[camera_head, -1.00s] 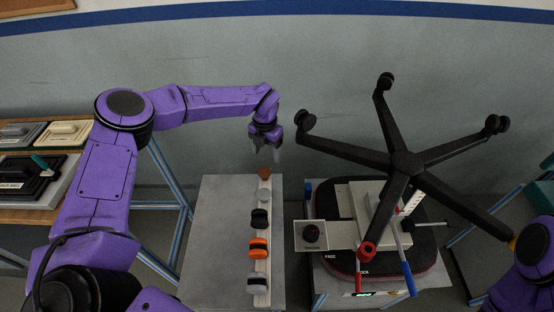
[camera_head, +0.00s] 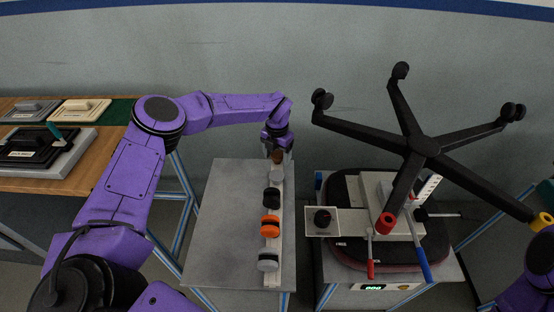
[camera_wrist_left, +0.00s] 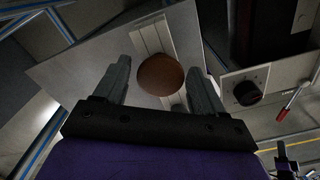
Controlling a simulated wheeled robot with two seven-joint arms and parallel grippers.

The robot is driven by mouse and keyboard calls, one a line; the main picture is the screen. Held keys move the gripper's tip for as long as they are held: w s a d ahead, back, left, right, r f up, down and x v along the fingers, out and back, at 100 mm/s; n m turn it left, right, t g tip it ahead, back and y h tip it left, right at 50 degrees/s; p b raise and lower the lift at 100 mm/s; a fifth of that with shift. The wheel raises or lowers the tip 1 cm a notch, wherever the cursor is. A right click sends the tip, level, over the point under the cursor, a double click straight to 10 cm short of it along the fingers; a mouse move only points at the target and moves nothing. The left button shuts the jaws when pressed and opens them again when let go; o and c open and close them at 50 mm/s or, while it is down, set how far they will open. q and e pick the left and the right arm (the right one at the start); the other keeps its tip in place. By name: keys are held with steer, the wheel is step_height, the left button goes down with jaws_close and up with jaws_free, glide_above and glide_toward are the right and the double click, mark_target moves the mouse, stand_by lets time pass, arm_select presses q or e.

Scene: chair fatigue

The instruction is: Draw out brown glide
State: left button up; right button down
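The brown glide (camera_head: 278,157) sits at the far end of a pale rail (camera_head: 272,281) on the grey table. My left gripper (camera_head: 277,148) is above it, pointing down. In the left wrist view the round brown top of the glide (camera_wrist_left: 160,74) shows between the two open fingers of my left gripper (camera_wrist_left: 160,88), with a gap on both sides. Whether the fingertips reach down past its top is unclear. My right gripper is not in view; only part of my right arm shows at the right edge.
Several grey, black and orange casters (camera_head: 270,226) stand along the rail nearer me. To the right, a black five-leg chair base (camera_head: 424,146) is mounted on a fixture with red and blue levers (camera_head: 418,264). A wooden bench (camera_head: 110,150) stands left.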

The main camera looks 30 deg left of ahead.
mark_target(277, 154)
arm_select(q)
steer(key=c, duration=0.5)
steer(key=shift+w+f, duration=0.15)
steer(key=shift+c, duration=1.2)
steer(key=shift+r+p, duration=0.95)
steer(key=shift+r, duration=0.9)
steer(key=shift+r+p, duration=1.15)
steer(key=shift+r, duration=0.95)
steer(key=shift+f, duration=0.1)
